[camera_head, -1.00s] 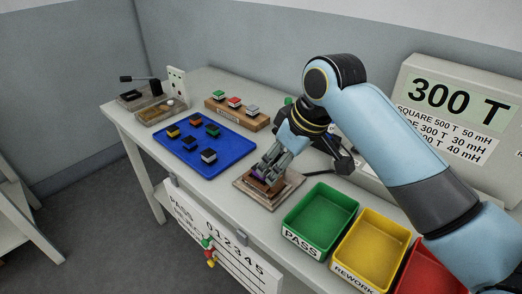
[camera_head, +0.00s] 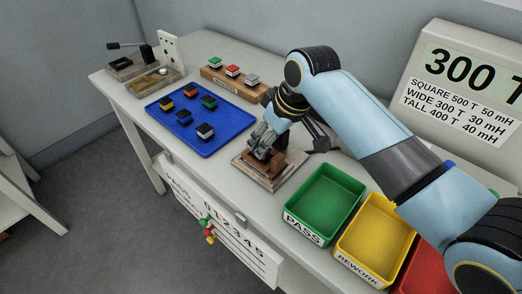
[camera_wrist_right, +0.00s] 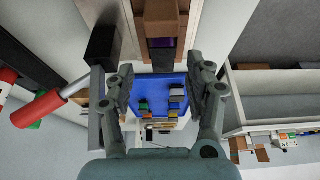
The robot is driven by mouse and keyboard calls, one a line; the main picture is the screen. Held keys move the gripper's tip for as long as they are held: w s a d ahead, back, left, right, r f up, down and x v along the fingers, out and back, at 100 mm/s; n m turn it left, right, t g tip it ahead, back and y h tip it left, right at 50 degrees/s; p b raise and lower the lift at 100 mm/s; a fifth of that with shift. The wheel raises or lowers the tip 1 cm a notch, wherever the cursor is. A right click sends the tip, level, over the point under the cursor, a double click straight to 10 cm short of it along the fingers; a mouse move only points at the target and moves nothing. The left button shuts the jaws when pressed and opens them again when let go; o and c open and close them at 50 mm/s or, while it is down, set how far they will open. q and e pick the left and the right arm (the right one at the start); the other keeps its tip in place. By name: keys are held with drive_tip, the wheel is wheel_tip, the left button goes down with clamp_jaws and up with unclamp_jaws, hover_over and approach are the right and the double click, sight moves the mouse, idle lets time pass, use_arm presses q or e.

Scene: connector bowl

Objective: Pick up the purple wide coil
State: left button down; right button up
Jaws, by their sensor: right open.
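A small patch of purple, the visible part of the purple wide coil (camera_wrist_right: 161,43), shows in the right wrist view in a brown wooden fixture (camera_wrist_right: 160,12). In the head view the coil is largely hidden by my gripper, above the stepped wooden fixture (camera_head: 248,178). My right gripper (camera_head: 261,152) is at the left side of the fixture's upper part. In the wrist view its two fingers stand apart with nothing between them, and the purple patch lies beyond their tips, toward the top of the picture. My left gripper is out of view.
A blue tray (camera_head: 230,118) with several small coils lies left of the fixture. A wooden rack (camera_head: 237,88) with three coils stands behind it. Green PASS (camera_head: 325,198), yellow REWORK (camera_head: 372,226) and red (camera_head: 420,268) bins stand right of it. A sign board is behind.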

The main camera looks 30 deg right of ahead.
drive_tip(key=x, duration=0.3)
drive_tip(key=shift+a+f, duration=0.2)
drive_tip(key=shift+f, duration=0.1)
clamp_jaws()
